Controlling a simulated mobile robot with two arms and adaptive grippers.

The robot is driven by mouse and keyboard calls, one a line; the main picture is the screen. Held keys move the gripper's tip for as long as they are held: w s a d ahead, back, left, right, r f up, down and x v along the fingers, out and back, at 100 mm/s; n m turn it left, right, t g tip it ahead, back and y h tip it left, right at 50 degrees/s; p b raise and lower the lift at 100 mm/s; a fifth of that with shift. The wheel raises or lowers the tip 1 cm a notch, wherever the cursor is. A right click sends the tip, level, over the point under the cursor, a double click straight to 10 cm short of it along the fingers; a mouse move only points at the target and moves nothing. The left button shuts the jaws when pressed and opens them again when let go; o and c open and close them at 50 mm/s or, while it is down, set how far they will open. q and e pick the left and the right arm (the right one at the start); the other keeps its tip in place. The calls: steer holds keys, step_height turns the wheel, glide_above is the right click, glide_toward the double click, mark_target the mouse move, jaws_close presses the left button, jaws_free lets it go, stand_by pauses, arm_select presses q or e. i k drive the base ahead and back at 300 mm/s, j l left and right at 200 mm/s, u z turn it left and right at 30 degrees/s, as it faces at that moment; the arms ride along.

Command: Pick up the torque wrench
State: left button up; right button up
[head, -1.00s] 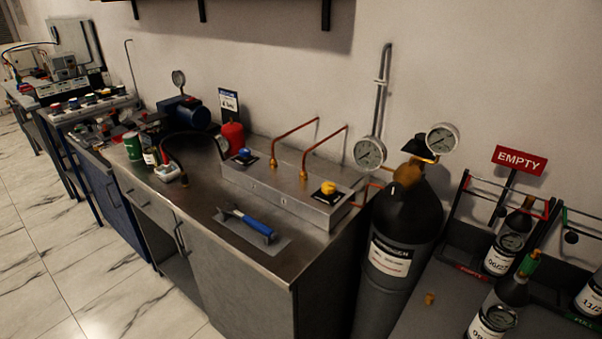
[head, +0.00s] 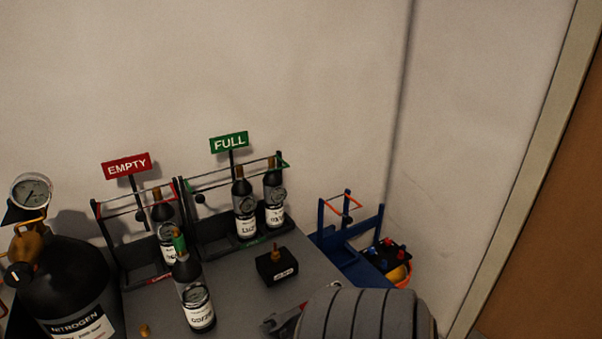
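The blue-handled tool on the grey mat, which looks like the torque wrench, is outside the current head view. A grey metal tool with a spanner-like jaw and a bit of red (head: 284,322) lies at the bottom of the view, partly hidden by a grey ribbed part that seems to be my own arm. I cannot tell what kind of wrench it is. Neither gripper shows.
A nitrogen cylinder (head: 68,285) stands at left. On the grey bench (head: 235,305) are a loose dark bottle (head: 194,295), a small black block (head: 277,266), and racks under EMPTY (head: 126,166) and FULL (head: 229,143) signs. A blue stand (head: 350,250) is near the corner.

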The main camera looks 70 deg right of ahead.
mark_target(280, 320)
steer(key=k+j+z, duration=0.1)
steer(key=z, duration=2.2)
